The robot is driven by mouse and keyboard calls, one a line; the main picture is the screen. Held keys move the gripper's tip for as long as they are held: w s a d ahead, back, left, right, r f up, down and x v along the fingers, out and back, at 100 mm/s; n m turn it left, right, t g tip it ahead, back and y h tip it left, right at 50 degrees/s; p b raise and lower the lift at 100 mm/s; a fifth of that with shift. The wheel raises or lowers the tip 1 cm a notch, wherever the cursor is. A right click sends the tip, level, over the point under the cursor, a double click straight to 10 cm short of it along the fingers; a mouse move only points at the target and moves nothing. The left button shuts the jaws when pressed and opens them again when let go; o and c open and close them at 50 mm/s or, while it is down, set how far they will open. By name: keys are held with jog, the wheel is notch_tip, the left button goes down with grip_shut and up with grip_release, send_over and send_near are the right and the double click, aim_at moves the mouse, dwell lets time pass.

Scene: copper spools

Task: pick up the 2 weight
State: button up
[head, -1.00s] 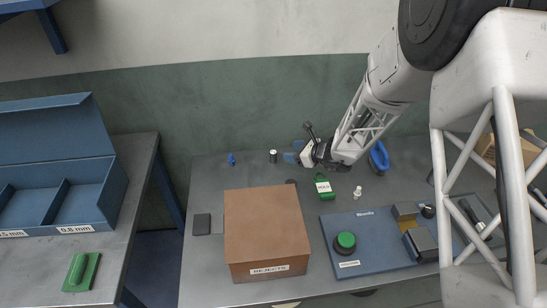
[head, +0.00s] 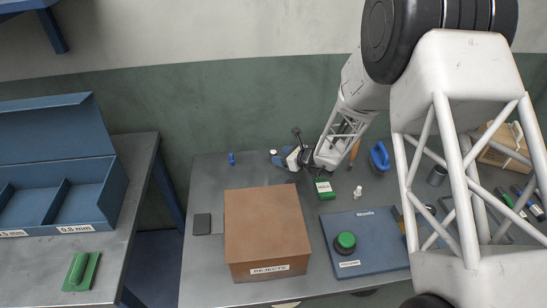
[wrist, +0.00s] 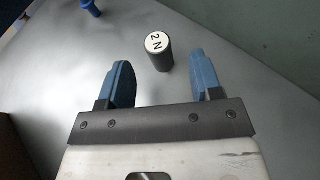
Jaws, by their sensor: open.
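The 2 weight is a small dark cylinder (wrist: 160,60) with a white top marked "2 N". It stands upright on the grey bench in the wrist view. My gripper (wrist: 161,75) is open, with blue fingers spread to the left and right. The weight is just beyond the fingertips, roughly centred between them and not visibly touched. In the head view my gripper (head: 283,157) is low at the back of the bench, beside the weight (head: 273,153), which is partly hidden by it.
A brown REJECTS box (head: 265,225) stands in front of my gripper. A small blue object (head: 231,158) is to the left. A green block (head: 324,189), a white piece (head: 357,191) and a blue panel with a green button (head: 345,241) lie to the right.

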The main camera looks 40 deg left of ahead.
jog(key=shift+a+f, duration=0.1)
jog(key=shift+a, duration=0.3)
jog(key=shift+a, duration=0.15)
jog(key=shift+x, duration=2.45)
jog(key=shift+c, duration=0.2)
grip_shut()
notch_tip(320, 180, up, 10)
